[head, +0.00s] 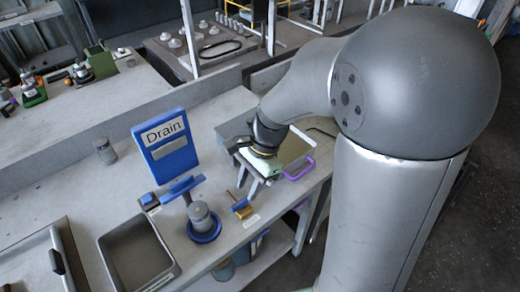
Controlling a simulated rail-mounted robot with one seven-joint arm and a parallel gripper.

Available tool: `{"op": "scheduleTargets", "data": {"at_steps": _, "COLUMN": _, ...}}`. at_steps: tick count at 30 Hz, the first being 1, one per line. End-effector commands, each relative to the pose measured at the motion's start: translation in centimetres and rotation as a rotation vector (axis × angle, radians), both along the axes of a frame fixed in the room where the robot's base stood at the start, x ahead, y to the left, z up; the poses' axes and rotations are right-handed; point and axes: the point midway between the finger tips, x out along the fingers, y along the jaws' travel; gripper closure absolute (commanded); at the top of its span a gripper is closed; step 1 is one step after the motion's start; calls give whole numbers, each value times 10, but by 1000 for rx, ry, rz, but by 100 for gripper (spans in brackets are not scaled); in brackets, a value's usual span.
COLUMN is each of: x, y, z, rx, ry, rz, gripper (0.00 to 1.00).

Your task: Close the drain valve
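A small brass valve with a blue handle (241,206) sits at the bench's front edge, with a white label beside it. A blue sign reading "Drain" (166,144) stands upright behind and to its left. A grey cylinder (201,217) stands in a round blue base left of the valve, with a blue bar (182,188) just behind it. My gripper (250,184) is just above and right of the valve, pointing down. Its two fingers appear apart, with nothing seen between them. Contact with the valve cannot be made out.
A grey open tray (138,256) lies on the bench at the front left. A flat metal box (290,148) and a purple handle (301,169) are close behind and right of my gripper. A small grey cylinder (105,151) stands at the back left. The bench between has free room.

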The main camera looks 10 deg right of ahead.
Motion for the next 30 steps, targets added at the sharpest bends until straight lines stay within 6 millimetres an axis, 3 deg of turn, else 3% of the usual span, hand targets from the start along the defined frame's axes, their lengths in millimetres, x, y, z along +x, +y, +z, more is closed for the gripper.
{"op": "scheduleTargets", "data": {"at_steps": 9, "x": 14, "y": -28, "z": 74, "rx": -1, "ry": -6, "rz": -3, "gripper": 66}}
{"op": "scheduleTargets", "data": {"at_steps": 15, "x": 20, "y": -40, "z": 106, "rx": -2, "ry": -4, "rz": -4, "gripper": 66}}
{"op": "scheduleTargets", "data": {"at_steps": 21, "x": 22, "y": -46, "z": 121, "rx": -1, "ry": -2, "rz": -4, "gripper": 66}}
{"op": "scheduleTargets", "data": {"at_steps": 30, "x": 22, "y": -46, "z": 122, "rx": -1, "ry": 0, "rz": -3, "gripper": 66}}
